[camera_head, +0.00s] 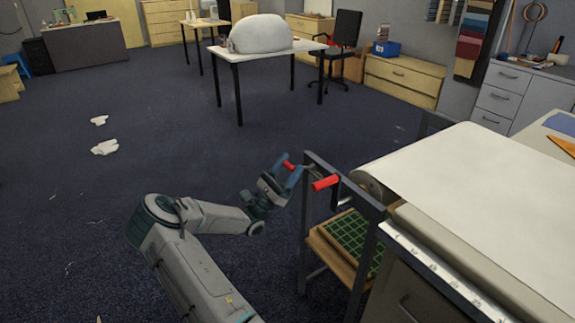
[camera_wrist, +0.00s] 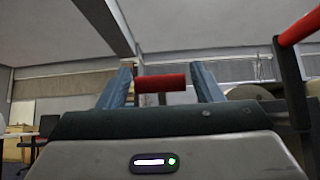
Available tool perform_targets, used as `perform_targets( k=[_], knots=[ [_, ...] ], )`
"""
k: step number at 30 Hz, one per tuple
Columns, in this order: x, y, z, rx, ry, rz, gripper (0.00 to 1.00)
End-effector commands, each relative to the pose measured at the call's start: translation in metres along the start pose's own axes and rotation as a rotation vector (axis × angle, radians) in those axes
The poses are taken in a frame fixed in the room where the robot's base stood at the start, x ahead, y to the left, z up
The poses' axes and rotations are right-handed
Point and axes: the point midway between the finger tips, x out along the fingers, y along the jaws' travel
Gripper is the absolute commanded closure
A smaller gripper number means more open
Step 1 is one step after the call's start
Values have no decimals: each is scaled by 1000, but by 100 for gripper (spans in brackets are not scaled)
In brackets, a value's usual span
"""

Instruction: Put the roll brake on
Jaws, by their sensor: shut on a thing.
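My gripper (camera_head: 286,167) is at the left side of the dark metal roll stand (camera_head: 345,188). Its blue fingers are shut on a red grip (camera_head: 288,165), which also shows between the fingertips in the wrist view (camera_wrist: 161,83). A second red grip (camera_head: 326,183) sits close by to the right, at the stand's top. In the wrist view this second grip (camera_wrist: 300,27) is on a dark lever, upper right, apart from my fingers. The end of the cloth roll (camera_head: 370,186) shows behind the stand's frame. I cannot tell for certain which red grip belongs to the brake.
The long table (camera_head: 470,262) with pale cloth (camera_head: 480,180) fills the right side. A wooden shelf with a green gridded mat (camera_head: 352,236) is low in the stand. Open carpet (camera_head: 150,190) lies left. A white table (camera_head: 268,50) stands farther back.

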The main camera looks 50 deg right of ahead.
Motion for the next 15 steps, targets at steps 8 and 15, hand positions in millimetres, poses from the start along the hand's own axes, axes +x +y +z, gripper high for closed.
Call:
perform_targets(
  k=[8, 15],
  knots=[
    [-4, -1, -4, -4, 10, 2, 82],
    [-4, -1, -4, -5, 11, 2, 35]
  ],
)
